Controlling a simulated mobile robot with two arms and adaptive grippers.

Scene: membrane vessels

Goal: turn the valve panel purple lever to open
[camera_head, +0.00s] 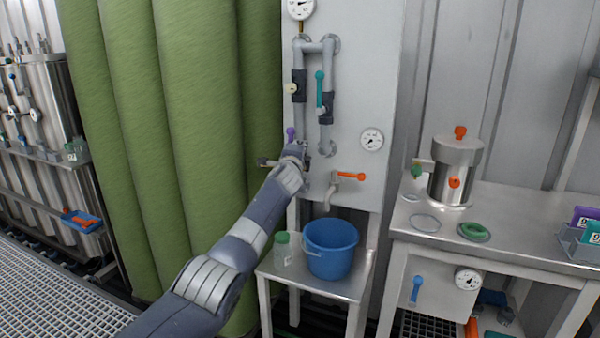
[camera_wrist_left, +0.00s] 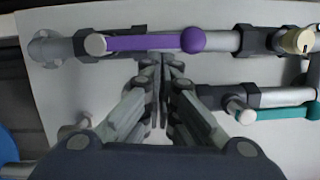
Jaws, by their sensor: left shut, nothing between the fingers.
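The purple lever (camera_head: 290,134) is on the left pipe of the pale valve panel (camera_head: 365,70); my gripper hides much of it in the head view. In the left wrist view the purple lever (camera_wrist_left: 150,43) lies along its pipe, with a round pivot at the left and a ball end at the right. My left gripper (camera_head: 294,150) is in front of the panel at the lever. In the left wrist view its fingertips (camera_wrist_left: 163,60) are together and empty, just below the middle of the lever. I cannot tell whether they touch it. My right gripper is not in view.
A teal lever (camera_head: 319,88) stands upright on the right pipe. An orange lever (camera_head: 350,176) sits on a tap below. A blue bucket (camera_head: 331,250) and a green-capped bottle (camera_head: 283,249) stand on a small table under the panel. Green columns (camera_head: 195,110) rise at the left.

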